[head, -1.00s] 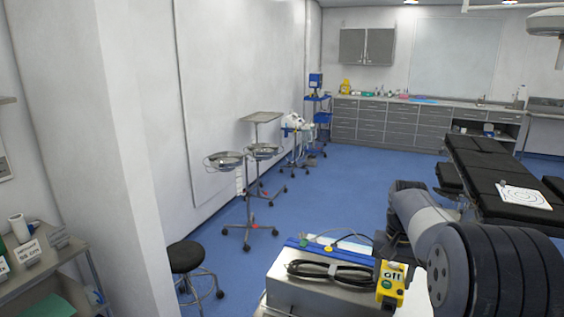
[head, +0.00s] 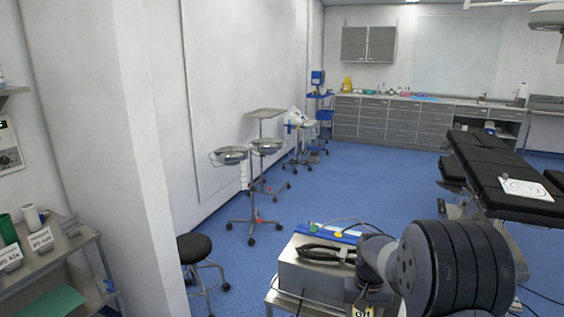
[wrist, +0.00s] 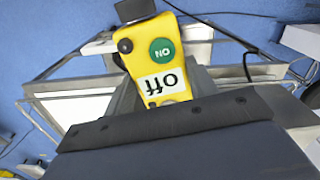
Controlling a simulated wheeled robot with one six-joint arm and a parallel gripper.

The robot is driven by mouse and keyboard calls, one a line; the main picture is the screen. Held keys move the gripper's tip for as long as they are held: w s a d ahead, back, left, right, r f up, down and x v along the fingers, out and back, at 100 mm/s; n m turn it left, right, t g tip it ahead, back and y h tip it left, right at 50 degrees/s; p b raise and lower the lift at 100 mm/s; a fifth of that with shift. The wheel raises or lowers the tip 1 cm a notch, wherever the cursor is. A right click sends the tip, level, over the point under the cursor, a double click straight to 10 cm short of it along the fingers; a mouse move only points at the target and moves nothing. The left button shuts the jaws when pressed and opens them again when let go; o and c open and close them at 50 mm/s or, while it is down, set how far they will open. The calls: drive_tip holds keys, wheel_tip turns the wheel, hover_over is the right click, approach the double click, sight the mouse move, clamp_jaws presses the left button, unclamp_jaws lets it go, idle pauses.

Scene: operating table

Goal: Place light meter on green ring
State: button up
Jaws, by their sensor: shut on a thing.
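A yellow handheld box (wrist: 163,60) with a green ON button and an "Off" label, the likeliest light meter, is in the wrist view. My gripper (wrist: 165,90) is shut on it; its grey sides show beside and behind the box. In the head view only a small part of the box's label (head: 362,311) shows at the bottom edge, below my arm. No ring that is clearly green can be made out. A white sheet with ring markings (head: 540,188) lies on the black operating table (head: 490,162); the ring colours are too small to tell.
A metal trolley box (head: 310,281) with a black looped item (head: 325,252) and cables stands beside my arm. A black stool (head: 194,248), instrument stands (head: 264,145) and a left shelf (head: 55,250) stand around. Blue floor (head: 350,185) is open in the middle.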

drive_tip(key=s+a+f+n+b, duration=0.1)
drive_tip(key=s+a+f, duration=0.1)
drive_tip(key=f, duration=0.4)
drive_tip(key=s+a+f+n+b, duration=0.1)
drive_tip(key=s+a+f, duration=0.1)
drive_tip(key=f, duration=0.5)
drive_tip(key=shift+s+a+f, duration=0.25)
drive_tip(key=shift+s+a, duration=0.05)
drive_tip(key=shift+a, duration=0.25)
